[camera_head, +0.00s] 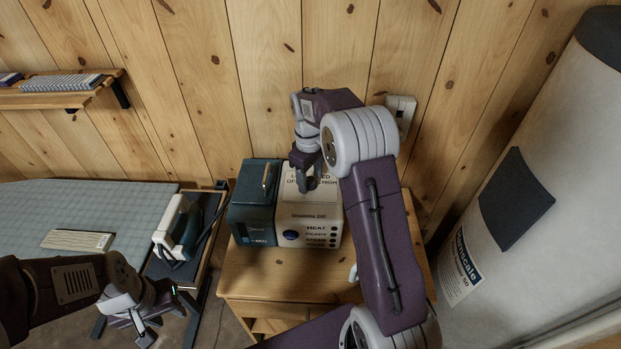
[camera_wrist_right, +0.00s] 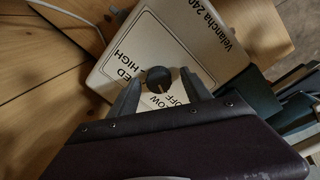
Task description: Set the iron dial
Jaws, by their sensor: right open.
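The dark round dial (camera_wrist_right: 158,77) sits on the white label panel (camera_wrist_right: 170,45) of a station box (camera_head: 308,214), with OFF, LOW, MED and HIGH lettering around it. In the wrist view my right gripper (camera_wrist_right: 161,92) is open, its two fingers on either side of the dial; I cannot tell if they touch it. In the head view my right gripper (camera_head: 305,181) is over the box top and hides the dial. The iron (camera_head: 182,226) rests on its stand left of the box. My left gripper (camera_head: 146,318) is empty at lower left; its jaw opening is unclear.
The box and its teal section (camera_head: 252,215) stand on a wooden cabinet (camera_head: 275,287). A grey ironing board (camera_head: 85,212) with a pale slatted piece (camera_head: 78,240) is at left. A wall shelf (camera_head: 60,95) is upper left. A large white tank (camera_head: 520,190) stands at right.

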